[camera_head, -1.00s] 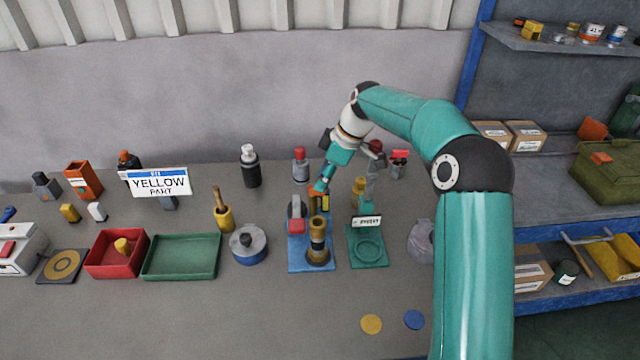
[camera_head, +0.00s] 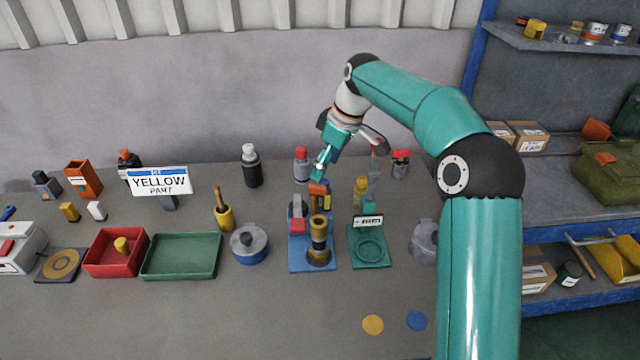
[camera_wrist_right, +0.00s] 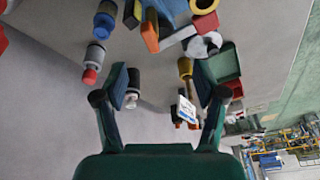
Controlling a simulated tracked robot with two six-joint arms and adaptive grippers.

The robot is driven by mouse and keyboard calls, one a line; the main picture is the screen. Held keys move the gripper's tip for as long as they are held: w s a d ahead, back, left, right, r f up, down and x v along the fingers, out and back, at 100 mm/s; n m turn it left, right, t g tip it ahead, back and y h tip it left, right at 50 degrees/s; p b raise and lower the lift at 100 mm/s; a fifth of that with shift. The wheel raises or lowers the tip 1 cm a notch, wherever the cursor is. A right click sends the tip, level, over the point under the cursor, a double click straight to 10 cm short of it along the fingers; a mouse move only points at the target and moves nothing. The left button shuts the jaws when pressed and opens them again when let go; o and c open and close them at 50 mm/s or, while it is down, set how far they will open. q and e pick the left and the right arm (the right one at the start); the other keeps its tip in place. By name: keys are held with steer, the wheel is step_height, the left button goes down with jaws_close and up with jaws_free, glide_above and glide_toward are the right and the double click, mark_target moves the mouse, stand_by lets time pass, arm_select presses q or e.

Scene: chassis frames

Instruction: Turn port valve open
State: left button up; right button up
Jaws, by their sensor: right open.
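A blue plate (camera_head: 300,263) stands on the bench with a brass upright fitting (camera_head: 318,240) and a grey-and-red part (camera_head: 297,215) on it. An orange piece (camera_head: 318,189) shows just behind them. I cannot tell which part is the port valve. My right gripper (camera_head: 348,160) comes down behind the blue plate, with one teal finger just above the orange piece. Contact is unclear. In the right wrist view, the gripper (camera_wrist_right: 160,85) has its fingers wide apart with nothing held between them. My left gripper is not in view.
A green plate with a ring (camera_head: 370,253) stands right of the blue plate. A lidded pot (camera_head: 248,245), green tray (camera_head: 182,257) and red bin (camera_head: 115,253) are to the left. Bottles (camera_head: 250,166) stand behind. The front of the bench is mostly clear.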

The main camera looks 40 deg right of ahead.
steer(key=a+r+m+h+b, duration=0.2)
steer(key=a+r+m, duration=0.1)
steer(key=m, duration=0.3)
steer(key=m+h+b, duration=0.2)
steer(key=m+h, duration=0.1)
steer(key=m, duration=0.6)
glide_toward(318, 186)
steer(key=x, duration=0.9)
steer(key=shift+f, duration=0.1)
steer(key=c, duration=1.1)
steer(key=shift+c, duration=0.2)
steer(key=shift+n+t+b, duration=0.4)
steer(key=shift+n, duration=0.4)
